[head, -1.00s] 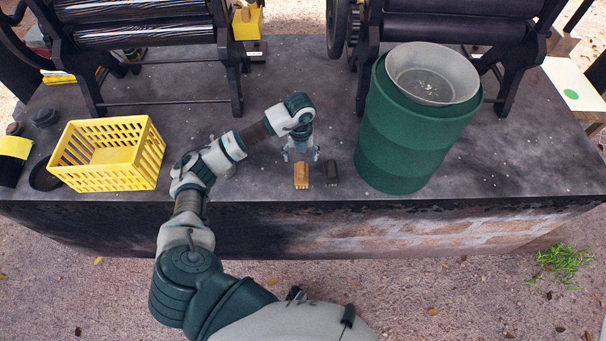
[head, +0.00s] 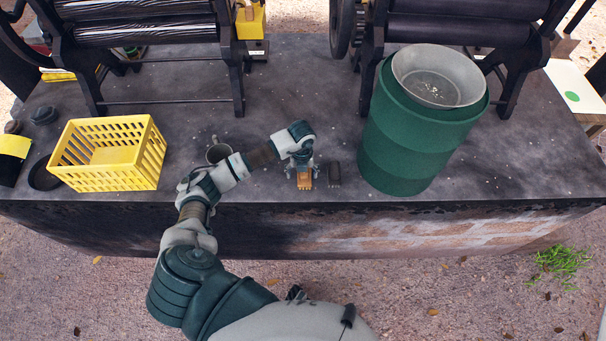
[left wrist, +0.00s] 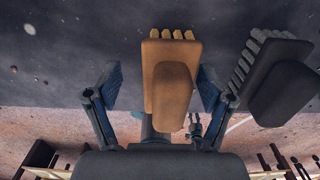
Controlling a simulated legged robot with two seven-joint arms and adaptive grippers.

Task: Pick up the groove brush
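Two small brushes lie side by side near the table's front edge. One has an orange-brown body with a row of tan bristles; this brown brush (head: 305,182) also shows in the left wrist view (left wrist: 168,85). The dark grey brush (head: 334,174) lies just right of it and also shows in the left wrist view (left wrist: 275,85). I cannot tell from looks which one is the groove brush. My left gripper (head: 303,172) is down at the brown brush, open, with one finger on each side of it. Gaps show between fingers and brush. My right gripper is not in view.
The dark green barrel (head: 405,150) with a grey bowl (head: 438,75) on top stands right of the brushes. A yellow crate (head: 110,178) sits at the left. A grey mug (head: 217,152) is behind my left forearm. Black roller machines (head: 150,60) stand at the back.

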